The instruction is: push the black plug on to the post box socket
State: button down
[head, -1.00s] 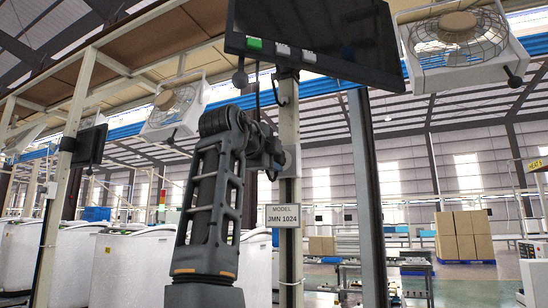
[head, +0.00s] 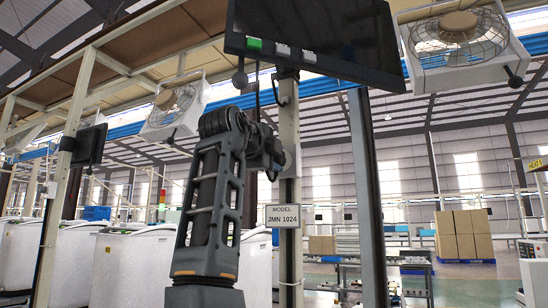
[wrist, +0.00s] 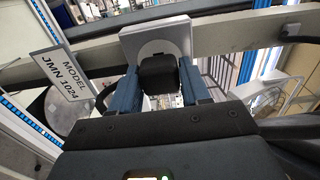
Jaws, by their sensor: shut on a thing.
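In the wrist view the black plug (wrist: 158,80) sits between the two blue fingers of my gripper (wrist: 159,72), which is shut on it. The post box socket (wrist: 150,36), a pale grey square plate with a round face, is straight beyond the plug. The plug overlaps the lower part of the round face in the picture; I cannot tell whether it touches or is inserted. In the head view the box (head: 291,160) is on the pale post (head: 290,225), and my arm's end is just left of it. The plug and fingertips are not clear there.
A sign reading MODEL JMN 1024 (head: 278,216) hangs on the post below the box, and also shows at left in the wrist view (wrist: 64,83). A dark monitor (head: 340,45) hangs above my arm. A dark cable (head: 276,95) runs down near the post.

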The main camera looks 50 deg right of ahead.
jog(key=shift+w+d, duration=0.2)
jog(key=shift+d, duration=0.4)
jog(key=shift+c, duration=2.3)
grip_release()
jog(key=b+v, duration=0.1)
jog(key=v, duration=0.6)
jog(key=shift+a+b, duration=0.3)
jog(key=shift+a, duration=0.1)
jog(key=shift+s, duration=0.1)
